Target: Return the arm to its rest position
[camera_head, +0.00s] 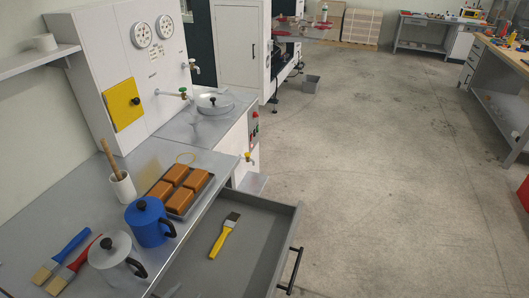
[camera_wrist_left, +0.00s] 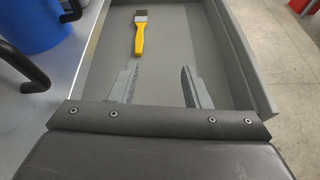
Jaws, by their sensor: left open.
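My left gripper (camera_wrist_left: 157,80) is open and empty in the left wrist view, its two fingers apart over the open grey drawer (camera_wrist_left: 182,60). A yellow-handled brush with dark bristles (camera_wrist_left: 139,35) lies on the drawer floor beyond the fingertips, apart from them. In the head view the drawer (camera_head: 270,220) is pulled out from the bench, and the brush (camera_head: 224,236) lies inside it. Only a small grey bit at the bottom edge of the head view may be my left gripper. My right gripper is not in view.
A blue pot (camera_head: 148,222), a grey pot (camera_head: 112,256), a tray (camera_head: 196,196) of brown blocks and two more brushes (camera_head: 66,262) stand or lie on the metal bench. The drawer's black handle (camera_head: 291,270) sticks out right. Floor (camera_head: 370,150) right of it is clear.

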